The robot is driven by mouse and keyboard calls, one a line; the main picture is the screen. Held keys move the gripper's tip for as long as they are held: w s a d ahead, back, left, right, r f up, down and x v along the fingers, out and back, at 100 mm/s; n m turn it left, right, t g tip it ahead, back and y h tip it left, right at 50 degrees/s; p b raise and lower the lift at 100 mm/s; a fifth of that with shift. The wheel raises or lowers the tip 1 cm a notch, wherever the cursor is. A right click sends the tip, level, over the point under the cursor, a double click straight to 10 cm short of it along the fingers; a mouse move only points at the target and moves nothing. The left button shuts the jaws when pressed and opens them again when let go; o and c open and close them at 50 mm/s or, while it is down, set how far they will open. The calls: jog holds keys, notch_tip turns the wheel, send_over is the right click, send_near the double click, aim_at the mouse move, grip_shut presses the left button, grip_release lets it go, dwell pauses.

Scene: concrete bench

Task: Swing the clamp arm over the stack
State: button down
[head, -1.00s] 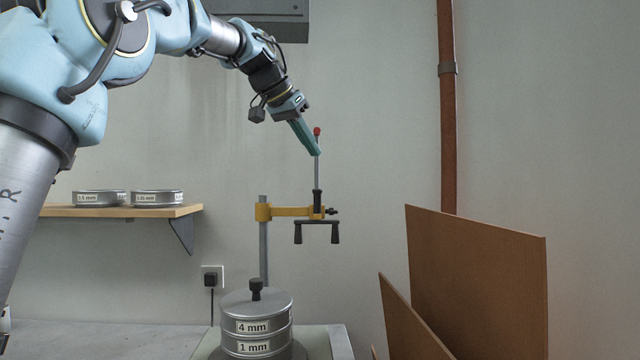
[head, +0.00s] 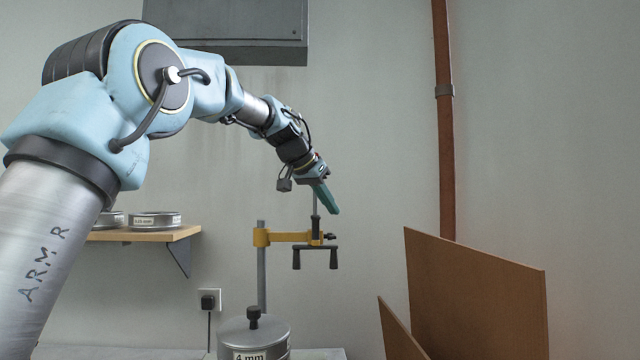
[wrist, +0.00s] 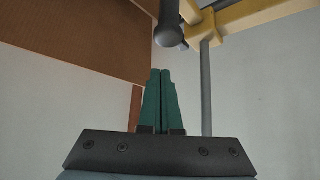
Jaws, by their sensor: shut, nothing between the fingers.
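The yellow clamp arm (head: 288,237) juts right from a grey upright post (head: 262,280). A black crossbar with two dark feet (head: 316,250) hangs below its end, right of the stack (head: 254,335) of round metal sieves, whose lower part is cut off. My gripper (head: 334,211) is shut and empty, its green fingers pointing down and right. In the head view the fingers overlap the clamp's thin vertical rod; its red knob is hidden. I cannot tell whether they touch. In the wrist view the closed fingertips (wrist: 162,72) are below a dark rounded end, with the yellow arm (wrist: 255,16) upper right.
Brown boards (head: 475,290) lean at the lower right. A shelf (head: 150,234) with sieves is at left. A grey box (head: 225,32) hangs on the wall above my arm, and a copper pipe (head: 444,130) runs down the wall.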

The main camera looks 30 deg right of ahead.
jog(key=shift+s+a+f, duration=0.1)
jog(key=shift+s+a, duration=0.15)
jog(key=shift+a, duration=0.75)
jog(key=shift+s+a+f, duration=0.1)
jog(key=shift+s+a, duration=0.15)
jog(key=shift+a, duration=0.7)
jog(key=shift+a, duration=0.15)
